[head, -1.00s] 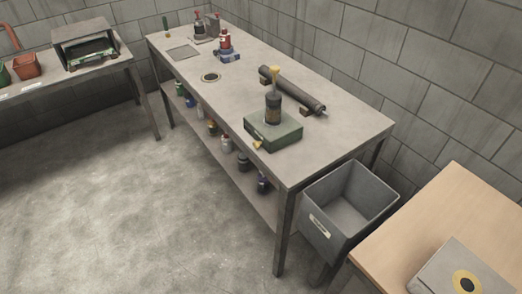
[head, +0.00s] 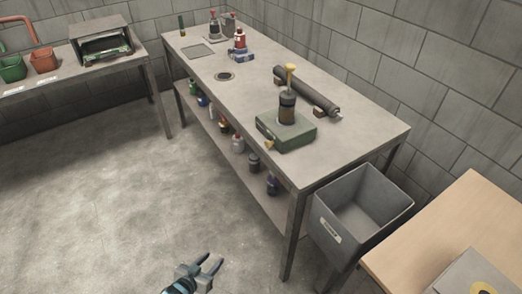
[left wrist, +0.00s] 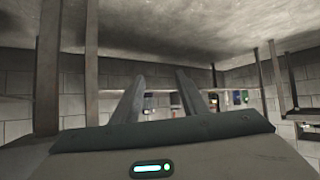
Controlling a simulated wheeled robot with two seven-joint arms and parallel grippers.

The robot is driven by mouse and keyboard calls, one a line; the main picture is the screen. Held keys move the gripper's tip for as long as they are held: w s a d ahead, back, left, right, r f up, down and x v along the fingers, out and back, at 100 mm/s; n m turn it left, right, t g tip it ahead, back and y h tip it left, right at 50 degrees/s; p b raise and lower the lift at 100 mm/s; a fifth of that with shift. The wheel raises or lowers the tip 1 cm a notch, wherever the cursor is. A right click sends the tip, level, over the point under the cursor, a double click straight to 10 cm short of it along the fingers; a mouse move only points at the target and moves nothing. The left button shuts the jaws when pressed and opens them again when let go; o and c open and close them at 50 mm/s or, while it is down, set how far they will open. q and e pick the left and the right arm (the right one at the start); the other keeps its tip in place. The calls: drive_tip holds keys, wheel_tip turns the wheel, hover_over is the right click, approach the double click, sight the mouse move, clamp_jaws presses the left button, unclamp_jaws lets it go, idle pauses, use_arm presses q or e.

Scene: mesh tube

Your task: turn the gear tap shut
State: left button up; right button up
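A green box (head: 299,137) stands on the near part of the grey workbench. A dark cylinder (head: 287,110) with a yellow top (head: 291,69) rises from it. A small yellow tap-like piece (head: 269,145) sticks out at the box's front left; I cannot tell whether this is the gear tap or how it is turned. My left gripper (head: 212,261) is low in the head view, in front of the workbench and apart from the box. Its two fingers stand apart with nothing between them, also in the left wrist view (left wrist: 160,90). My right gripper is not in view.
The grey workbench (head: 365,128) also holds a dark roller (head: 307,92), a red bottle (head: 240,39) and other items. Several bottles stand on its lower shelf. A grey bin (head: 330,226) and a wooden table (head: 470,215) are at right. Floor (head: 110,200) at left is clear.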

sight(266, 144)
use_arm(q)
drive_tip(key=w+d+r+m+t+h+b, duration=0.2)
drive_tip(key=w+r+h, duration=0.3)
drive_tip(key=w+r, duration=1.1)
wheel_tip(266, 144, up, 21)
drive_tip(key=s+m+g+h+b, duration=0.1)
drive_tip(key=m+g+h+b, duration=0.1)
drive_tip(key=h, duration=0.3)
drive_tip(key=shift+s+d+f+m+h+b, duration=0.2)
drive_tip(key=shift+s+d+m+h+b, duration=0.1)
drive_tip(key=shift+h+b, duration=0.1)
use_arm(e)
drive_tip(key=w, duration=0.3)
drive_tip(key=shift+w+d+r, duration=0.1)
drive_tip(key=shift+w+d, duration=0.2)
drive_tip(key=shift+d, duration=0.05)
use_arm(q)
drive_tip(key=shift+w, duration=0.1)
drive_tip(key=p+x, duration=0.2)
drive_tip(key=x, duration=1.5)
drive_tip(key=shift+f, duration=0.15)
drive_tip(key=shift+d, duration=0.15)
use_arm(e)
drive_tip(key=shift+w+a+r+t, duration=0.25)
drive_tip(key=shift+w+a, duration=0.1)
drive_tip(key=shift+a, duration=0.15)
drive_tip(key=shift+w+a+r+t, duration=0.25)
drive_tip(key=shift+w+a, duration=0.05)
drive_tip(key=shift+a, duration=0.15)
